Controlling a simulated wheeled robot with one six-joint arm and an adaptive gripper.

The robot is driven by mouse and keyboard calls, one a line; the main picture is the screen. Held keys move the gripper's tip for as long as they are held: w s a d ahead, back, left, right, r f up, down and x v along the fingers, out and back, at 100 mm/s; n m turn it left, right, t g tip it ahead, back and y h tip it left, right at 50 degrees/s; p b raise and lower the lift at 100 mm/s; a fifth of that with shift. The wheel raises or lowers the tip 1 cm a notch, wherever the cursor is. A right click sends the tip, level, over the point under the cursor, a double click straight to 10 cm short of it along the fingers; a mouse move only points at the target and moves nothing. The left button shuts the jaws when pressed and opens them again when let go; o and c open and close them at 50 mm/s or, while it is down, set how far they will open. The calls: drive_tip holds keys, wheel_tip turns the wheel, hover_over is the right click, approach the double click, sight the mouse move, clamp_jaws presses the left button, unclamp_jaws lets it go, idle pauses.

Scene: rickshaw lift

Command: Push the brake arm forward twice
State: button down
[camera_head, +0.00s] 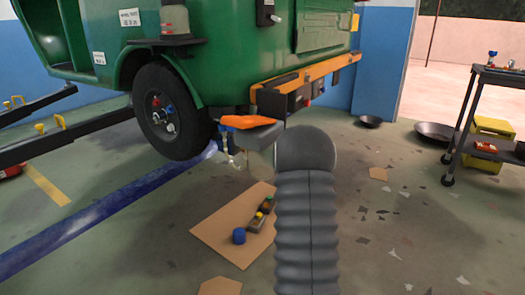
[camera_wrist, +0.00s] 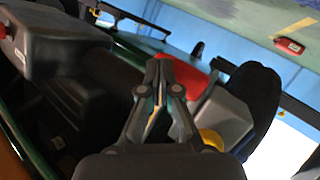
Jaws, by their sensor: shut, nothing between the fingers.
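The green rickshaw (camera_head: 225,50) stands raised at the upper left, with its black wheel (camera_head: 168,112) showing. In the wrist view my gripper (camera_wrist: 159,68) is shut and empty, its two fingertips together at mid-picture. A red part (camera_wrist: 185,78) and a grey housing (camera_wrist: 222,118) lie behind and to the right of the fingers. A dark round shape (camera_wrist: 258,95), perhaps a wheel, is further right. I cannot tell for sure which part is the brake arm, nor whether the fingers touch anything. My arm fills the lower middle of the head view and hides what is behind it.
Dark lift arms (camera_head: 70,138) reach in from the left. A cardboard sheet (camera_head: 222,238) with small parts lies on the floor below the rickshaw. A black cart (camera_head: 484,110) stands at the right, with dark pans (camera_head: 434,131) near it. The floor at lower right is mostly clear.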

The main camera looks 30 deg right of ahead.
drive_tip(key=shift+w+a+r, duration=0.1)
drive_tip(key=shift+w+a, duration=0.25)
drive_tip(key=shift+w, duration=0.25)
drive_tip(key=shift+w+a+r, duration=0.1)
drive_tip(key=shift+w+a, duration=0.25)
drive_tip(key=shift+w, duration=0.25)
idle(1.0)
drive_tip(key=shift+f, duration=0.1)
drive_tip(key=s+d, duration=0.2)
drive_tip(key=s, duration=0.7)
drive_tip(key=shift+d+f+p, duration=0.15)
drive_tip(key=shift+d+p, duration=0.15)
idle(0.9)
drive_tip(key=shift+s, duration=0.1)
idle(0.6)
